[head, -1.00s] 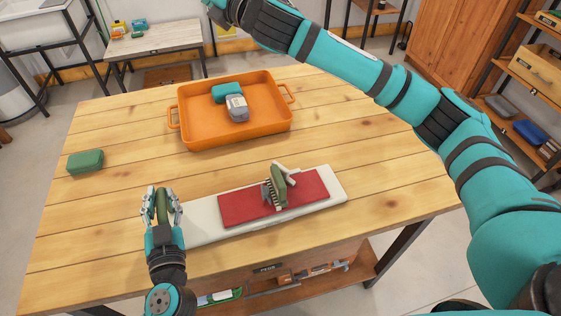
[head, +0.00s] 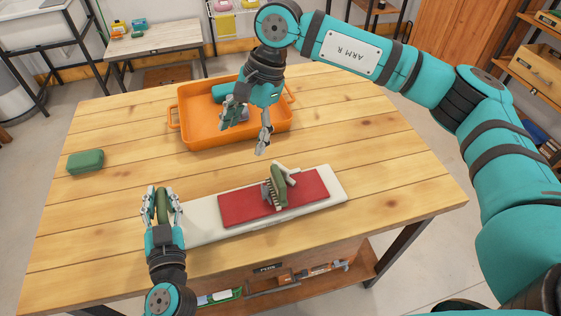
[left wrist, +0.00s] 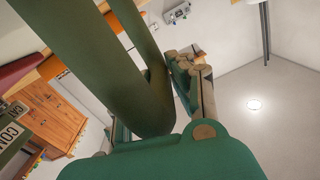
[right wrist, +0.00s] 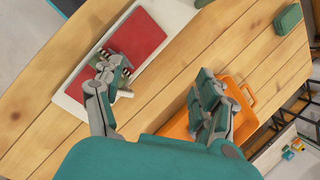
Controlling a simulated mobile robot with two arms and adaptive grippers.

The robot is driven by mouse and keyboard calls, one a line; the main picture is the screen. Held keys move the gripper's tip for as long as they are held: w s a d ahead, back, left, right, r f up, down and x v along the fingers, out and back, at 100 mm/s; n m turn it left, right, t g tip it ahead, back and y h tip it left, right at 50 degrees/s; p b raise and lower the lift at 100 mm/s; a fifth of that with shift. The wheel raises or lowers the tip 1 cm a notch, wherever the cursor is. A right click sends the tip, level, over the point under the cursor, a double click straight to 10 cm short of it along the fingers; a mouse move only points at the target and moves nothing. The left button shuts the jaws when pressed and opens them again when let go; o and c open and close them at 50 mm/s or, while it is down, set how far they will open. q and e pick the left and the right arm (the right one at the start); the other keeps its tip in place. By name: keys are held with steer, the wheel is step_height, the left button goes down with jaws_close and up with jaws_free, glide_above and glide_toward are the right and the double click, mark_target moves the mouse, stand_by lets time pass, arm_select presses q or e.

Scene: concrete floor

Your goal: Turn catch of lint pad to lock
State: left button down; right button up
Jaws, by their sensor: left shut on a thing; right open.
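The lint pad has a long white base (head: 207,232) with a red pad (head: 238,208) on top, lying on the wooden table. A green catch (head: 280,190) with a pale lever and a grey toothed part stands tilted across the red pad. My left gripper (head: 162,200) is shut on a green handle (head: 162,205) at the base's left end; the handle fills much of the left wrist view (left wrist: 120,70). My right gripper (head: 246,128) is open and empty, above the table behind the catch. In the right wrist view, its left finger partly covers the catch by the red pad (right wrist: 137,38).
An orange tray (head: 186,127) holding a teal block (head: 217,92) and a grey item stands behind, partly hidden by my right gripper. A green block (head: 86,161) lies at the table's left. The table right of the pad is clear.

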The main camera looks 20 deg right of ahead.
mark_target(280, 166)
steer(key=w+d+f+h, duration=0.1)
steer(key=d+f+h, duration=0.1)
steer(key=d+h, duration=0.35)
steer(key=shift+y, duration=0.75)
steer(key=f, duration=0.3)
steer(key=d+f, duration=0.1)
steer(key=f, duration=0.7)
steer(key=shift+d+f, duration=0.2)
steer(key=shift+d, duration=0.2)
